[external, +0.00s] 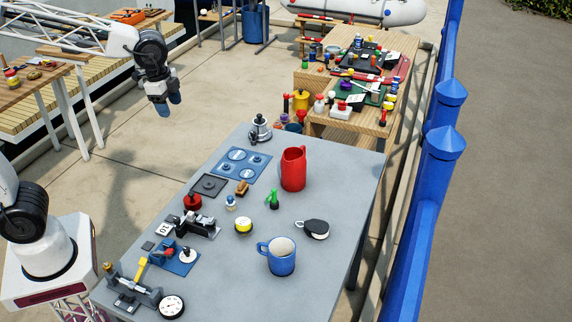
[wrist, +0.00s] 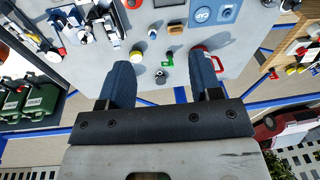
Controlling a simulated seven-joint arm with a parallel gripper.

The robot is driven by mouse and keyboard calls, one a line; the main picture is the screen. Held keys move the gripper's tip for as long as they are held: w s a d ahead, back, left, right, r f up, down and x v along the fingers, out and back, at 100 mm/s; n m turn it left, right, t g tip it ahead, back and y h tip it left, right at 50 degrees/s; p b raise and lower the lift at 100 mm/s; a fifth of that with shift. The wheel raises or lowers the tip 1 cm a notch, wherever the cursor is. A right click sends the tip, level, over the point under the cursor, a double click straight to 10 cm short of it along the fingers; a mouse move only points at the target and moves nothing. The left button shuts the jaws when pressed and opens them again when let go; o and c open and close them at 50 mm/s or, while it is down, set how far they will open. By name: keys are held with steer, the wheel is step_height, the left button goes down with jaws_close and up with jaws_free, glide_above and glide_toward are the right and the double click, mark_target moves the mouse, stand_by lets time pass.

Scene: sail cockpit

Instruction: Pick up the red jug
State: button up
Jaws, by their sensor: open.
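The red jug (external: 293,170) stands upright near the far right part of the grey table (external: 330,265), its handle on the left in the external view. In the wrist view a red shape that looks like the jug (wrist: 216,62) shows beside the right finger, which partly hides it. My gripper (external: 168,106) is up in the air to the left of the table, well apart from the jug, with its blue fingers pointing down. In the wrist view my gripper (wrist: 162,75) has its two fingers spread with nothing held between them.
A blue railing (external: 430,190) runs along the right.

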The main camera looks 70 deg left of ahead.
steer(key=w+d+f+m, duration=0.1)
steer(key=w+f+m, duration=0.15)
steer(key=w, duration=0.85)
steer(key=w+d+f+m, duration=0.15)
steer(key=w+m, duration=0.25)
steer(key=w, duration=0.6)
steer(key=w+d+f+m, duration=0.1)
steer(key=w+f+m, duration=0.1)
steer(key=w+f, duration=0.2)
steer(key=w+d+f+m+g, duration=0.1)
steer(key=w+f, duration=0.3)
steer(key=w, duration=0.5)
steer(key=w+f+m, duration=0.4)
steer(key=w, duration=0.2)
steer(key=shift+w+d+f+g, duration=0.3)
steer(key=shift+w+d+f, duration=0.05)
steer(key=shift+d+f, duration=0.05)
steer(key=shift+f, duration=0.1)
steer(key=shift+f, duration=1.2)
steer(key=shift+f, duration=0.1)
steer(key=shift+s+f, duration=0.15)
steer(key=shift+f, duration=2.35)
